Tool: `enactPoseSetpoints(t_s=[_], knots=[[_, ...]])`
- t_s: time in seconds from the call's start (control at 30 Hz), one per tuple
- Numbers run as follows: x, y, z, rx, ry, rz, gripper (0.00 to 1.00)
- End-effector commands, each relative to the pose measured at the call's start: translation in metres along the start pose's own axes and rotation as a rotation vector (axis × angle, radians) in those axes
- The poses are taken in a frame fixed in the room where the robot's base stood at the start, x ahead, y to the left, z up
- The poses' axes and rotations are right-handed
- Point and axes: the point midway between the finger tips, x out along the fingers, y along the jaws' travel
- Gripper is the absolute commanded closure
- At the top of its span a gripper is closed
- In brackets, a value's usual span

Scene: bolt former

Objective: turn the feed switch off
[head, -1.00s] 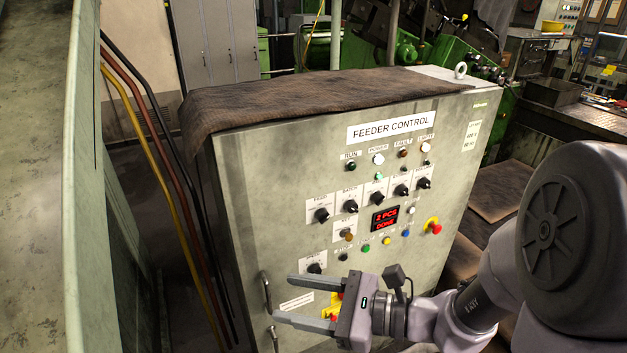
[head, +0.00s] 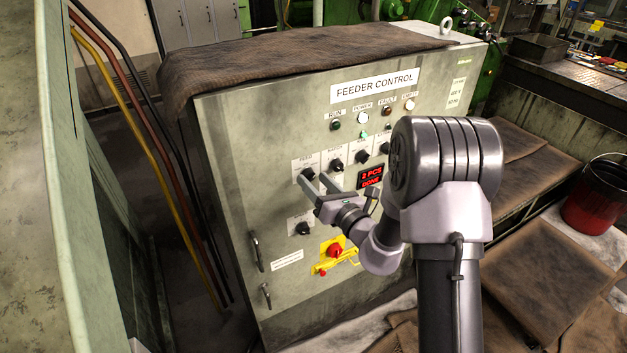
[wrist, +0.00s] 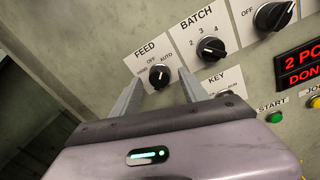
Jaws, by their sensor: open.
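The feed switch (wrist: 159,76) is a round black knob on a white plate marked FEED, with OFF at the top and AUTO at the right. Its pointer is too small to read surely. In the head view the feed switch (head: 307,174) is at the left of the upper switch row. My gripper (wrist: 160,80) is open, with one finger on each side of the knob in the wrist view. In the head view my gripper (head: 315,180) is at the panel in front of the switch. I cannot tell whether the fingers touch the knob.
The batch knob (wrist: 211,49) is close to the right of the fingers, and the key switch (wrist: 226,94) is below it. A red display (head: 371,177) reads 2 PCS DONE. A red-and-yellow main switch (head: 334,251) and door handles (head: 257,252) are lower down.

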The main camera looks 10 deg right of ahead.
Motion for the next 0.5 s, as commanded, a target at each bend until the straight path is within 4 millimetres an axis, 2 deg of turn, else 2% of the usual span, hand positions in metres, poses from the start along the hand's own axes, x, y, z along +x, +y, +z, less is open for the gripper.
enactPoseSetpoints(t_s=[0.13,0.37,0.5], knots=[[0.0105,0.0005,0.0000,0.000,0.000,0.001,0.48],[0.0116,0.0005,0.0003,0.000,0.000,0.000,0.48],[0.0115,0.0005,0.0002,0.000,0.000,0.001,0.72]])
